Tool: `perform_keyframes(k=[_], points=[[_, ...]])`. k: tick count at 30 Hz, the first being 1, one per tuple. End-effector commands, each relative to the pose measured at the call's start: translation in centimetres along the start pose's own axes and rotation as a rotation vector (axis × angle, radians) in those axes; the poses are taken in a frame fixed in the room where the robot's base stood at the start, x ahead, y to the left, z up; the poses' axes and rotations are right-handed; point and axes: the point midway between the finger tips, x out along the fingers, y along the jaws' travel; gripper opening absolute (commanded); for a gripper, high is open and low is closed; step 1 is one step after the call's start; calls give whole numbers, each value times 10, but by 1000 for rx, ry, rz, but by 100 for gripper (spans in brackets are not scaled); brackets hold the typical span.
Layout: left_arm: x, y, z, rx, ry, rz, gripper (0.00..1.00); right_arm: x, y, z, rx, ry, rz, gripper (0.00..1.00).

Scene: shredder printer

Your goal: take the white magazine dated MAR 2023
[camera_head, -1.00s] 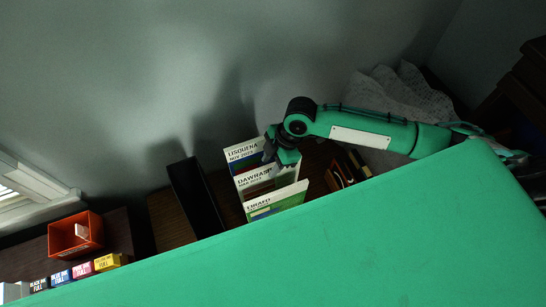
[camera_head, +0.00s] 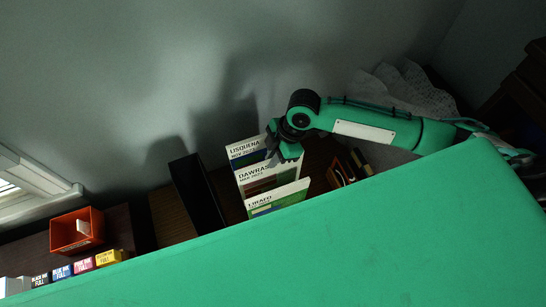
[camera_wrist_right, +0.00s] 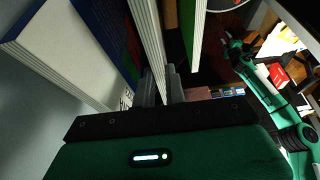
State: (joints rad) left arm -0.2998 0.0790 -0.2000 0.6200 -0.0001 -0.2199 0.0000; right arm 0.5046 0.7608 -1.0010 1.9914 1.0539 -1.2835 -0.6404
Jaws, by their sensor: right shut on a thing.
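The white magazine (camera_head: 254,178) titled DAWRAS, with a date that looks like MAR 2023, stands in the middle of three magazines. My right gripper (camera_head: 275,159) is at its upper right edge in the head view. In the right wrist view, my right gripper (camera_wrist_right: 161,88) has its fingers shut on a thin white magazine (camera_wrist_right: 149,42). Where the fingers meet it is partly hidden. The magazine LISQUENA (camera_head: 243,150) stands behind, and one with a green cover (camera_head: 278,198) stands in front.
A black upright box (camera_head: 196,195) stands left of the magazines. An orange bin (camera_head: 76,244) and several ink boxes (camera_head: 108,258) are at the lower left. A small organizer (camera_head: 341,174) stands to the right. A large green surface covers the foreground.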

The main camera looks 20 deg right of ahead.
Motion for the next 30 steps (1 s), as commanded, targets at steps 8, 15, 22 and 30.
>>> perform_keyframes(k=[8,15,22,30], points=[[0,0,0,0,-1,0,36,-3,0,-1,0,0,0,0],[0,-1,0,0,-1,-1,36,-13,1,-5,0,0,3,0],[0,-1,0,0,-1,-1,36,-39,1,-16,-1,0,3,0],[0,-1,0,0,-1,-1,36,-69,1,-28,0,1,3,0]])
